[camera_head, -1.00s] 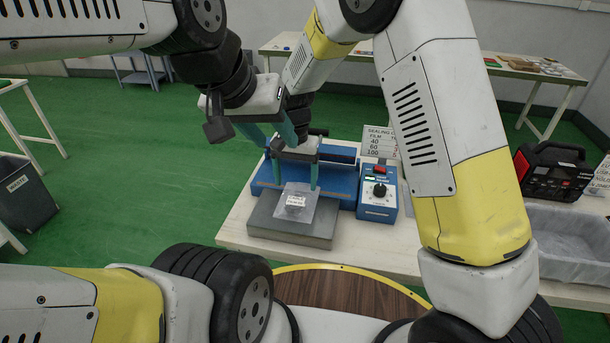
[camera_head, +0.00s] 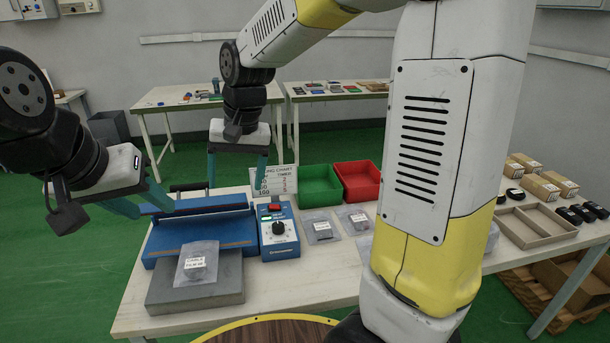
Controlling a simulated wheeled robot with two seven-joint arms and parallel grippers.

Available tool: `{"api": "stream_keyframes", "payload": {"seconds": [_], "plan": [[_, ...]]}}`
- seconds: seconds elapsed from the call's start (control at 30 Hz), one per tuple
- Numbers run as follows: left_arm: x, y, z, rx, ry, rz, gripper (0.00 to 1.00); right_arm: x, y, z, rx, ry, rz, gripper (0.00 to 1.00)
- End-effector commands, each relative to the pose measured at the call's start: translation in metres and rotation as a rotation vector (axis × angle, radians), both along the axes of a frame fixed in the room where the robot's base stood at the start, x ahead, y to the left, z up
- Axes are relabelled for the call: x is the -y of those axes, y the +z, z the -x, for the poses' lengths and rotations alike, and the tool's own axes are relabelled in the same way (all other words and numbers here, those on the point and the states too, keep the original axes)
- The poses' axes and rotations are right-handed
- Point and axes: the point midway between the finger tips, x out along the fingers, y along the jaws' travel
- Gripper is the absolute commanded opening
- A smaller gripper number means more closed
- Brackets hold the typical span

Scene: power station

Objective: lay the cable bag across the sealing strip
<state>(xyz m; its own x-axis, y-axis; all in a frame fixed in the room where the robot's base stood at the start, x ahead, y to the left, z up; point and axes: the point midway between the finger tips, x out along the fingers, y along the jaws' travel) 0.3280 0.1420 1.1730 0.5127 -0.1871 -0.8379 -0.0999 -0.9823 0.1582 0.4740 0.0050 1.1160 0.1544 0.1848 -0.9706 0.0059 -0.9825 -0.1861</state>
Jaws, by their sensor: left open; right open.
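The cable bag (camera_head: 197,264), a clear pouch with a white label and dark contents, lies on the grey platform (camera_head: 225,284) in front of the blue sealer (camera_head: 205,224). Its far end reaches the sealer's front and appears to overlap the thin brownish sealing strip (camera_head: 236,246); exact contact is hard to tell. My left gripper (camera_head: 143,203) is open and empty, raised left of the sealer. My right gripper (camera_head: 237,176) is open and empty, pointing down above and behind the sealer's right end. Neither touches the bag.
A blue control box (camera_head: 279,233) with a dial stands right of the sealer, before a chart sign (camera_head: 275,181). Two other pouches lie on the table, one of them here (camera_head: 320,228). Green (camera_head: 318,187) and red (camera_head: 359,181) bins stand behind. My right arm hides the table's middle.

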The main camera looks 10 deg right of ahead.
Motion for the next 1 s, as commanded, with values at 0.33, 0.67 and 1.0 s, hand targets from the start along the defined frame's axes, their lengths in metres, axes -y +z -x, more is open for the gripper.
{"api": "stream_keyframes", "payload": {"seconds": [0.33, 0.67, 1.0], "plan": [[0.0, 0.0, 0.0, 0.0, 0.0, 0.0, 0.44, 0.114, 0.057, 0.093, 0.26, 0.012, -0.043, 0.77], [0.0, 0.0, 0.0, 0.0, 0.0, 0.0, 0.44, 0.147, 0.056, 0.144, 0.392, 0.023, 0.005, 0.77], [0.0, 0.0, 0.0, 0.0, 0.0, 0.0, 0.44, 0.147, 0.056, 0.146, 0.397, 0.025, 0.007, 0.77]]}}
